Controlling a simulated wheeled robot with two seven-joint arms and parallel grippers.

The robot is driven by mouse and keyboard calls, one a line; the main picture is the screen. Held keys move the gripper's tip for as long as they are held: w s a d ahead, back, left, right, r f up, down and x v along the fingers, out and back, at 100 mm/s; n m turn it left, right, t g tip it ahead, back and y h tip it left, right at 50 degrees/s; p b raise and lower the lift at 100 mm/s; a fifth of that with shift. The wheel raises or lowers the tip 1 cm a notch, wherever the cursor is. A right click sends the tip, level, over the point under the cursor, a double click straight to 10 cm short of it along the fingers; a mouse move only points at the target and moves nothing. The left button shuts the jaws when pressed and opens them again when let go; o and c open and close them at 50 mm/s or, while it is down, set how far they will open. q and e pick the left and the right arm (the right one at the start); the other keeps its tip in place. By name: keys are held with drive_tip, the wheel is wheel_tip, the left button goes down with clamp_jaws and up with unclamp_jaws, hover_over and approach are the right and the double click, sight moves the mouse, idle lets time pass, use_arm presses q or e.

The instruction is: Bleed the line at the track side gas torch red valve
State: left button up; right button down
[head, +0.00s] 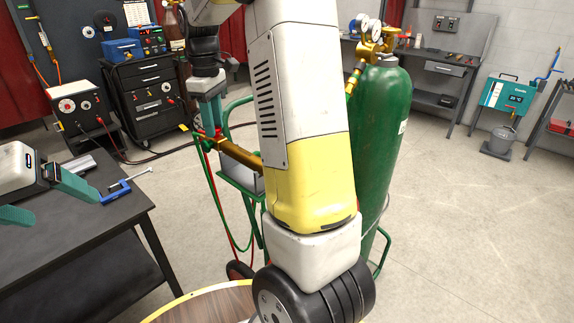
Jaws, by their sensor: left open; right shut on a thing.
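The gas torch (240,155) is a brass-coloured body lying slanted on a grey holder on the green cylinder cart, with red and green hoses hanging below. My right gripper (212,131) points down at the torch's left, valve end and is shut there. The red valve (205,144) is only a small patch of red at the fingertips, mostly hidden. My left gripper (64,208) is at the left edge, open and empty, above the dark table and apart from the torch.
A green gas cylinder (385,135) with brass regulators stands on the cart, partly behind my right arm. A blue clamp (116,190) lies on the dark table (60,250). A round wooden top (200,305) is at the front.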

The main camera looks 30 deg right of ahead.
drive_tip(key=m, duration=0.9)
drive_tip(key=m, duration=0.3)
drive_tip(key=c, duration=1.4)
unclamp_jaws()
drive_tip(key=shift+m, duration=0.5)
drive_tip(key=o, duration=0.5)
drive_tip(key=shift+c, duration=0.2)
